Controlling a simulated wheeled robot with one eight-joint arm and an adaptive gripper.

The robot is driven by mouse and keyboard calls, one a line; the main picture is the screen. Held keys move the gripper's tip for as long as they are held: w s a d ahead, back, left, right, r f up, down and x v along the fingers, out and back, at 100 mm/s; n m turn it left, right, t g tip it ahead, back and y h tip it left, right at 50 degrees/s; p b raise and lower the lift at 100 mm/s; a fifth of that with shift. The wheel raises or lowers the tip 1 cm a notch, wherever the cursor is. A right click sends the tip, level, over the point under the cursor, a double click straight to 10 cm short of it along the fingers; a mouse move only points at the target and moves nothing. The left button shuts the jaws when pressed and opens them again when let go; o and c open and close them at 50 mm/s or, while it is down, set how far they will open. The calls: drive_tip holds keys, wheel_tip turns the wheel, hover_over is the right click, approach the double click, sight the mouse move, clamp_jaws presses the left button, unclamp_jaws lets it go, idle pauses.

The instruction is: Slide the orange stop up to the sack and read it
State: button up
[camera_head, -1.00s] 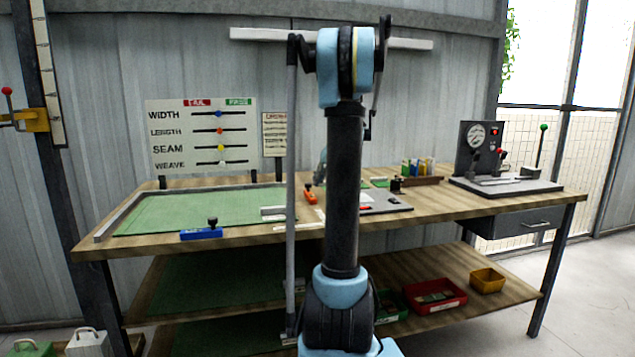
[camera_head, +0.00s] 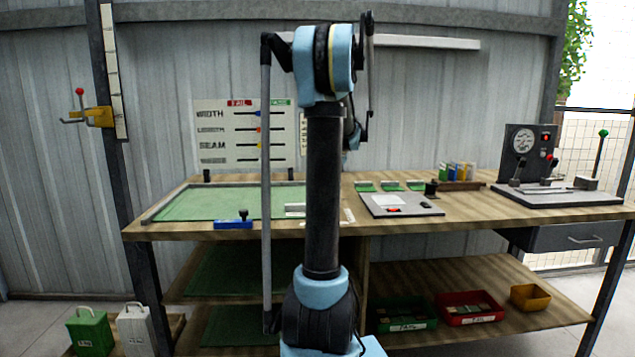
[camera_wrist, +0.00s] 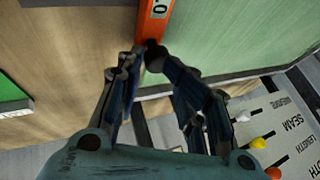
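The orange stop (camera_wrist: 154,18) shows in the wrist view at the top centre, with a pale label and a dark knob at its near end. My gripper (camera_wrist: 146,52) has its fingertips close together at that knob; I cannot tell whether they grip it. The stop lies at the edge of a green surface (camera_wrist: 225,40). In the head view my arm hides the stop and the gripper. The framed green panel (camera_head: 190,205) lies on the bench at left. I cannot make out a separate sack on it.
A blue stop (camera_head: 233,223) sits at the panel's front edge. The sliding-marker board (camera_head: 240,135) stands behind. A grey plate (camera_head: 375,208) lies right of my arm, and a gauge machine (camera_head: 530,155) stands at the far right. Red and yellow bins (camera_head: 530,297) are on the lower shelf.

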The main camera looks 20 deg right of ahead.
drive_tip(key=shift+o, duration=0.7)
drive_tip(key=shift+a, duration=0.65)
drive_tip(key=shift+o, duration=0.4)
drive_tip(key=shift+w+f, duration=0.25)
drive_tip(key=shift+w, duration=0.05)
drive_tip(key=shift+d+r, duration=0.1)
drive_tip(key=shift+r, duration=0.15)
drive_tip(key=shift+c, duration=0.2)
drive_tip(key=shift+s+d+r, duration=0.1)
drive_tip(key=shift+s+r, duration=0.05)
drive_tip(key=v, duration=1.1)
drive_tip(key=shift+s+d, duration=0.2)
clamp_jaws()
